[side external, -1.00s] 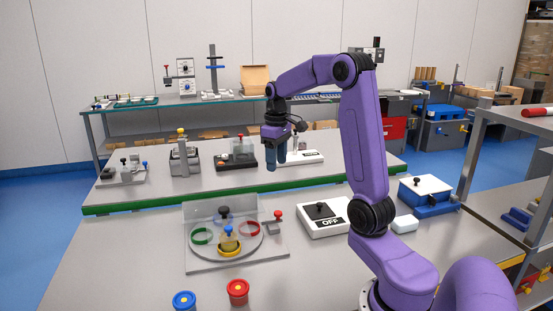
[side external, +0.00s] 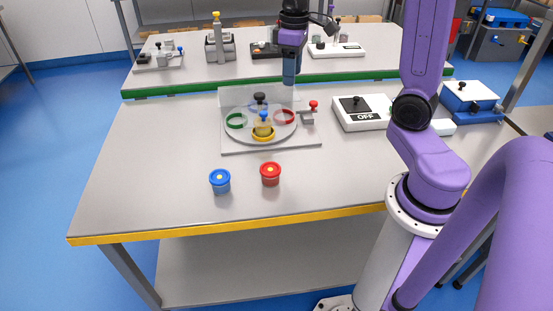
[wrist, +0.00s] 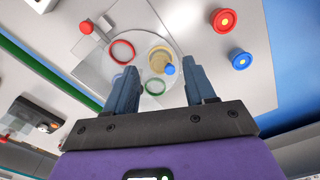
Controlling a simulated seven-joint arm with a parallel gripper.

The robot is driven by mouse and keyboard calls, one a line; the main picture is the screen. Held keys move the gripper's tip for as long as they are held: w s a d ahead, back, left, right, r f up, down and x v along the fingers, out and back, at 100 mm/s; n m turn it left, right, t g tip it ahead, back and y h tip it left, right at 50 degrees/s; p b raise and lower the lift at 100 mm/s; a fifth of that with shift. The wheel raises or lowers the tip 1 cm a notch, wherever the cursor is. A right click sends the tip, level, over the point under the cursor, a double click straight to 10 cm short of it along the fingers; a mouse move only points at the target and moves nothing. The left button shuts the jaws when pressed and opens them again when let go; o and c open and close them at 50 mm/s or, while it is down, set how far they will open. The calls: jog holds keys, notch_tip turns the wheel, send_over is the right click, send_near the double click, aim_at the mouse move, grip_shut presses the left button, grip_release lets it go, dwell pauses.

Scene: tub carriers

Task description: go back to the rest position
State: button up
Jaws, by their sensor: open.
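My gripper (side external: 289,80) hangs fingers down, open and empty, above the back right of the round carrier plate (side external: 288,133). The wrist view shows its two blue fingers apart (wrist: 163,80) with nothing gripped. The plate bears a green ring (side external: 236,121), a red ring (side external: 285,116), and a yellow ring (side external: 263,137) around a yellowish tub (side external: 263,128) with a blue knob. A blue ring partly shows at the back, near a black knob (side external: 260,99). A blue tub (side external: 220,181) and a red tub (side external: 270,174) stand upright on the table in front.
A red-knobbed grey block (side external: 308,116) sits at the plate's right. Farther right are a white box marked OFF (side external: 362,113) and a blue-and-white box (side external: 470,100). A second bench with several fixtures (side external: 218,45) stands behind. The table's front left is clear.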

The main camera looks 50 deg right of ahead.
jog(key=s+a+f+n, duration=0.2)
jog(key=s+a+n, duration=0.2)
jog(key=s+a, duration=0.65)
jog(key=s+a+f+n, duration=0.2)
jog(key=s+a+n, duration=0.1)
jog(key=s, duration=0.9)
jog(key=shift+s+f+n, duration=0.15)
jog(key=shift+n, duration=0.65)
